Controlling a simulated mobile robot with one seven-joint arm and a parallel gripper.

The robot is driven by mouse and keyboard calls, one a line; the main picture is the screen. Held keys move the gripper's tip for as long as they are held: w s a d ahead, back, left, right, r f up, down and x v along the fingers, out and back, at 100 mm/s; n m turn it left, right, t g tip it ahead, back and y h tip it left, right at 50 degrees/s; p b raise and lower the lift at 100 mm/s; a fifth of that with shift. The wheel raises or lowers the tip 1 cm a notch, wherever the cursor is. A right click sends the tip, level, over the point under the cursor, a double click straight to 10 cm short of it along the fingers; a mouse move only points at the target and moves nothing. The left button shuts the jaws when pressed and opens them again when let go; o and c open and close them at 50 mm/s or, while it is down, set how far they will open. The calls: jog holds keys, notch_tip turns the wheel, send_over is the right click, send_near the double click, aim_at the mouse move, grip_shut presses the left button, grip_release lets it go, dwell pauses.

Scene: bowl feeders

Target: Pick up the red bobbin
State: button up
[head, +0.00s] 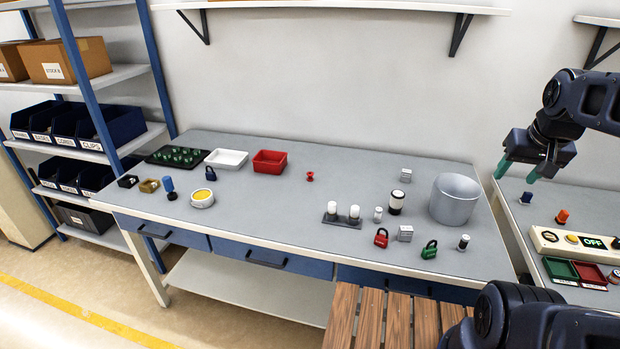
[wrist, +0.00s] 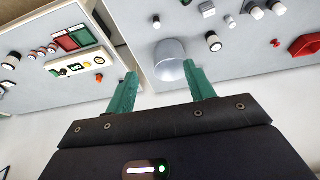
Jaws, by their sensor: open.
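The red bobbin (head: 310,176) is small and stands on the grey workbench (head: 270,215), right of the red tray (head: 270,161) and toward the back. In the wrist view a small red piece that looks like the bobbin (wrist: 276,42) shows near the right side, beside the red tray (wrist: 306,45). My gripper (head: 517,172) is open, with green fingers, held in the air at the right, past the large grey bowl and far from the bobbin. In the wrist view nothing is between the fingers of my gripper (wrist: 160,68).
The large grey bowl (head: 454,199) stands between my gripper and the bobbin. A black-and-white cylinder (head: 397,202), a dark holder with white pegs (head: 342,220), and red (head: 381,238) and green (head: 429,249) padlocks stand nearby. The bench around the bobbin is clear. A wall shelf (head: 330,5) hangs above.

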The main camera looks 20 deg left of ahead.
jog(key=w+a+r+m+g, duration=0.1)
jog(key=w+a+r+m, duration=0.2)
jog(key=w, duration=0.6)
jog(key=w+a+r+m+g, duration=0.1)
jog(key=w+a+r+m, duration=0.3)
jog(key=w, duration=0.6)
jog(key=w+a+f+g, duration=0.1)
jog(key=w+a+f, duration=0.1)
jog(key=w+a, duration=0.6)
jog(key=m+h, duration=0.5)
jog(key=m, duration=0.4)
send_over(308, 173)
jog(key=a, duration=0.4)
notch_tip(308, 173, down, 30)
jog(key=shift+g, duration=0.4)
jog(key=x, duration=1.1)
jog(key=shift+s+a+f, duration=0.1)
jog(key=shift+s+a, duration=0.1)
jog(key=shift+s, duration=0.15)
jog(key=c, duration=1)
